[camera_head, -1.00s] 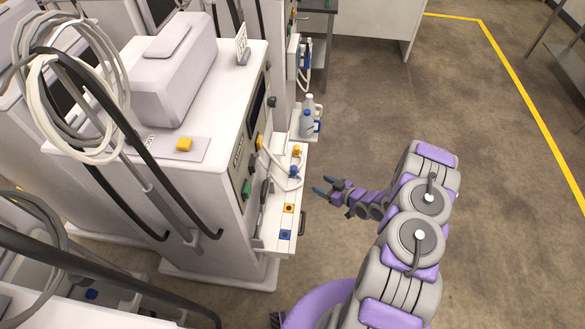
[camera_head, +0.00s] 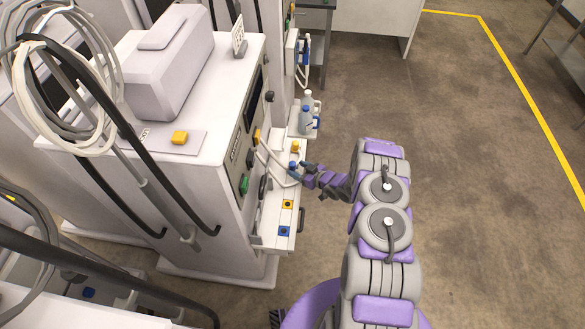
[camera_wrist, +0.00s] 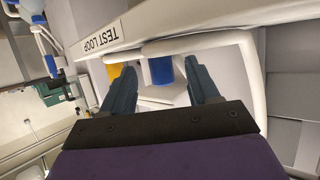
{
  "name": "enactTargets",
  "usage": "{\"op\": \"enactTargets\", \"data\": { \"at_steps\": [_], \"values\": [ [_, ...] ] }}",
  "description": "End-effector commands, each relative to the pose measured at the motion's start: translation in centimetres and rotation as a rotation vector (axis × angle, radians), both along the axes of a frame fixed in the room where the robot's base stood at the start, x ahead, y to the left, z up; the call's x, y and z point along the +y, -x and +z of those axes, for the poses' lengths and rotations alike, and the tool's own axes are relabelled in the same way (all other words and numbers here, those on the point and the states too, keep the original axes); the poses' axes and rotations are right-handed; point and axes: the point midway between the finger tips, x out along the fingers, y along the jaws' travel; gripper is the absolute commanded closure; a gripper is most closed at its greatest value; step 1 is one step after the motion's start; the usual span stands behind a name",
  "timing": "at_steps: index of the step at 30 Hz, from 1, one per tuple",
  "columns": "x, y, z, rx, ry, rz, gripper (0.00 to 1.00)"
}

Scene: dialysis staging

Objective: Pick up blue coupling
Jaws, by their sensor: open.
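The blue coupling (camera_wrist: 162,70) shows between my gripper's two fingers in the wrist view, near their tips. It seems to join a white hose (camera_wrist: 195,42). In the head view the blue coupling (camera_head: 293,165) is on the machine's side shelf, at the tips of my gripper (camera_head: 304,168). My gripper (camera_wrist: 162,84) is open, with a finger on each side of the coupling. I cannot tell whether either finger touches it. A yellow coupling (camera_head: 295,146) stands just behind it in the head view.
The shelf (camera_head: 270,238) also has a yellow square port (camera_head: 288,204) and a blue square port (camera_head: 284,231) nearer the front. Bottles (camera_head: 307,112) stand farther back. The white machine (camera_head: 205,180) rises to the left. The floor to the right is open.

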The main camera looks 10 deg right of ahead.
Motion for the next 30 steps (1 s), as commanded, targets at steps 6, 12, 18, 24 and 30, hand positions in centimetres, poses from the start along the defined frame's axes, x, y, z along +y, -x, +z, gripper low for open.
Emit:
{"op": "enactTargets", "data": {
  "at_steps": [6,12,18,24,30],
  "values": [
    [1.8,-2.4,-1.3,0.001,0.002,0.004,0.40],
    [2.4,-3.2,-1.5,0.002,0.000,0.001,0.40],
    [2.4,-3.2,-1.5,0.002,0.000,0.001,0.47],
    [2.3,-3.2,-1.5,0.001,-0.001,0.001,0.67],
    [2.3,-3.2,-1.5,0.001,-0.001,0.001,0.86]
  ]
}}
